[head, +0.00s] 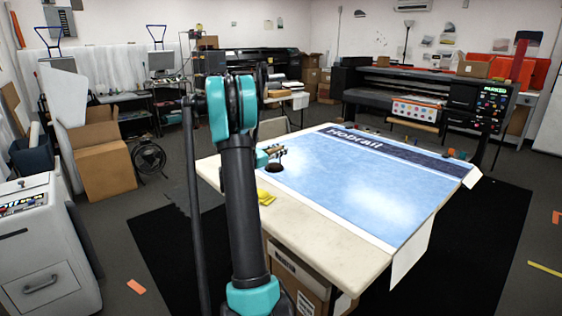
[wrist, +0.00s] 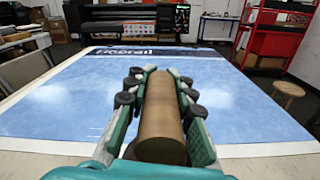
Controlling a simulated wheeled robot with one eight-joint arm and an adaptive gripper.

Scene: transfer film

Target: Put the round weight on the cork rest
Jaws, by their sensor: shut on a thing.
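My gripper (wrist: 162,74) is shut on a brown, smooth cylinder (wrist: 160,115), which I take to be the round weight. The cylinder lies lengthwise between the two green fingers, pointing away from the wrist camera. In the head view my gripper (head: 273,152) is small and partly behind my arm, over the left side of the table. A dark round patch (head: 274,168) shows on the table just below it; I cannot tell if it is an object or a shadow. I cannot make out the cork rest for sure.
The pale table (head: 330,255) carries a large blue printed sheet (head: 350,185) with a dark lettered band. A yellow item (head: 267,198) lies at the table's left edge. Several small objects line the far edge. A wooden stool (wrist: 288,89) stands right of the table. The sheet's middle is clear.

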